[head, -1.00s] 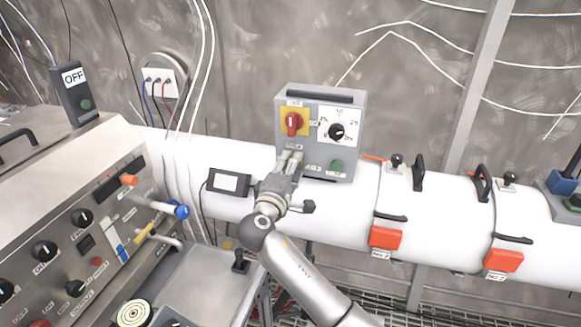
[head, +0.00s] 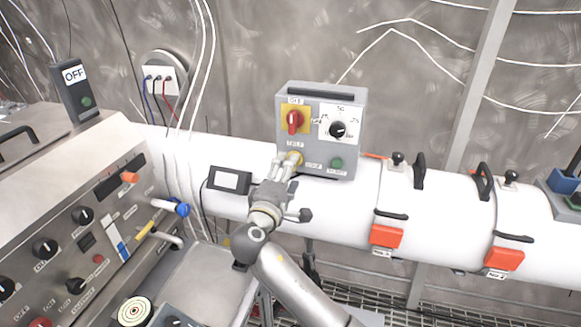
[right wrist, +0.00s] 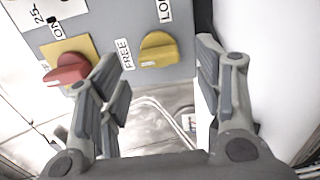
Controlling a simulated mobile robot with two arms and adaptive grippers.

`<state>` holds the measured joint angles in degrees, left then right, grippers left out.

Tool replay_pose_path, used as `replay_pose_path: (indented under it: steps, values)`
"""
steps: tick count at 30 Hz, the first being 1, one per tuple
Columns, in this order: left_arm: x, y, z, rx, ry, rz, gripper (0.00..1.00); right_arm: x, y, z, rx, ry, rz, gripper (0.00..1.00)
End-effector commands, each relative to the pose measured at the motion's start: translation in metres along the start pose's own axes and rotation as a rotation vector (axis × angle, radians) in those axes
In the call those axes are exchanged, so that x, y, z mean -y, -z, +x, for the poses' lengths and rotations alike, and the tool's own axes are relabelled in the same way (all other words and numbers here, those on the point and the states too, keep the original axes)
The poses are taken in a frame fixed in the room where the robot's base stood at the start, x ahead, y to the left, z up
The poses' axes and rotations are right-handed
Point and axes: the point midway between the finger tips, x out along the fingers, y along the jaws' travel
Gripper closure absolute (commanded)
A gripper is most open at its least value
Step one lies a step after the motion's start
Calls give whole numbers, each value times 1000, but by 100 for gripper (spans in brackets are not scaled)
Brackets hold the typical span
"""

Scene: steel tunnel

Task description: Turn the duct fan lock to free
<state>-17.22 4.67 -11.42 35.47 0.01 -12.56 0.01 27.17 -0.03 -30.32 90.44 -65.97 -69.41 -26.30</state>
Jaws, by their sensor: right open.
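A grey control box (head: 345,110) stands on a white duct. The lock is a yellow knob (head: 296,158) low on its front face. It also shows in the right wrist view (right wrist: 158,52), with a FREE label to its left and a LOCK label above. Its raised grip runs roughly left-right there, in line with FREE; which end is the pointer I cannot tell. My right gripper (head: 284,164) is open just in front of the knob. In the right wrist view its fingers (right wrist: 160,85) stand left and right of the knob, apart from it. My left gripper is out of view.
A red switch on a yellow plate (head: 295,122) and a black dial (head: 337,130) sit above the lock, with a green button (head: 336,163) to its right. A small display (head: 229,181) is left of my gripper. A control console (head: 70,220) fills the left.

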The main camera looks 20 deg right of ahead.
Motion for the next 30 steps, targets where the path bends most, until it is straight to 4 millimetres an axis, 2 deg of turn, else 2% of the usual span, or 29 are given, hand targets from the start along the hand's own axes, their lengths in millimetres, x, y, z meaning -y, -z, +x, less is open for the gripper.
replay_pose_path:
  steps: [1,6,12,18,30]
  values:
    - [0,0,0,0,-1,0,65,1,0,-13,-3,3,3,39]
    - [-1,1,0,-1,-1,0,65,2,0,-49,-1,4,2,39]
    - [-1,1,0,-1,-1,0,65,1,0,-77,0,3,0,39]
    - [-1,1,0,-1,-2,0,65,0,0,-86,0,0,0,39]
    - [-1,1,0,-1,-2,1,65,2,0,-85,-1,3,-2,39]
